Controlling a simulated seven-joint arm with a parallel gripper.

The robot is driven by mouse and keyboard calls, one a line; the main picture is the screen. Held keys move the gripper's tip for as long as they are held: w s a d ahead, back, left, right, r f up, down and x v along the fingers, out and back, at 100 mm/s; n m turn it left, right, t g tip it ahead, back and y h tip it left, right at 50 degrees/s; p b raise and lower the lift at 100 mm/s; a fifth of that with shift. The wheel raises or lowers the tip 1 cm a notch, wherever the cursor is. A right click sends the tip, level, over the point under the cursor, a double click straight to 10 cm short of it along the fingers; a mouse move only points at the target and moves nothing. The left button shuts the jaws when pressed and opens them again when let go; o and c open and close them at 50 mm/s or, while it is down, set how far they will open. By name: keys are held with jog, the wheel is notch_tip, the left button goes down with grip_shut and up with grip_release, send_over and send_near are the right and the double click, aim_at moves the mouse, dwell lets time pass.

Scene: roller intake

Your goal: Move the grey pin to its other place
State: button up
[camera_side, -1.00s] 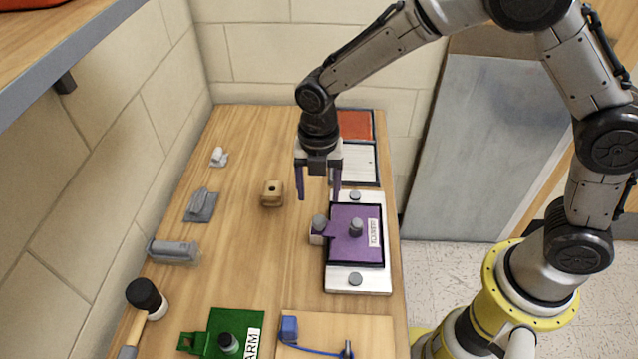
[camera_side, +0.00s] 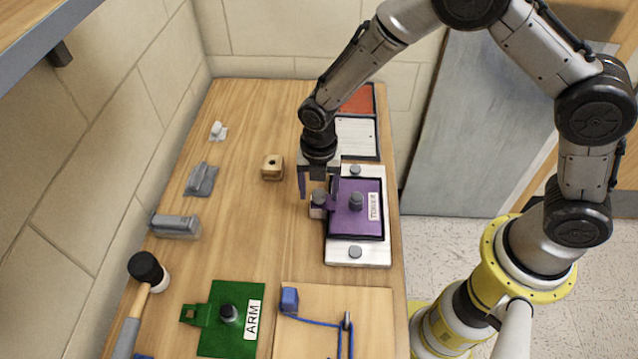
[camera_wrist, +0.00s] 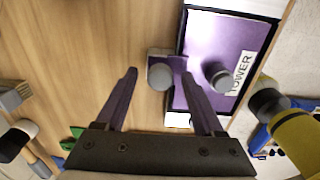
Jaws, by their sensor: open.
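The grey pin (camera_side: 319,199) stands upright at the tab on the left side of the purple plate marked TOWER (camera_side: 368,225). Its round top also shows in the wrist view (camera_wrist: 160,77). My gripper (camera_side: 320,192) points down over the pin, open, with one finger on either side of it in the picture. I cannot tell whether the fingertips are level with its head or still above it. A wooden block with a dark hole (camera_side: 272,168) stands empty on the table, up and left of the plate. The plate's grey knob (camera_side: 356,202) stands right of the pin.
The plate lies in a white base (camera_side: 345,254) with grey knobs at its ends. A green plate marked ARM (camera_side: 222,338), a wooden board with blue cord (camera_side: 370,300), a mallet (camera_side: 147,270) and grey parts (camera_side: 174,225) surround it. The table's middle left is clear.

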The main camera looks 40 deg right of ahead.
jog(key=shift+f, duration=0.1)
dwell(0.8)
jog(key=c, duration=1)
jog(key=shift+r, duration=3.05)
jog(key=shift+r, duration=1.45)
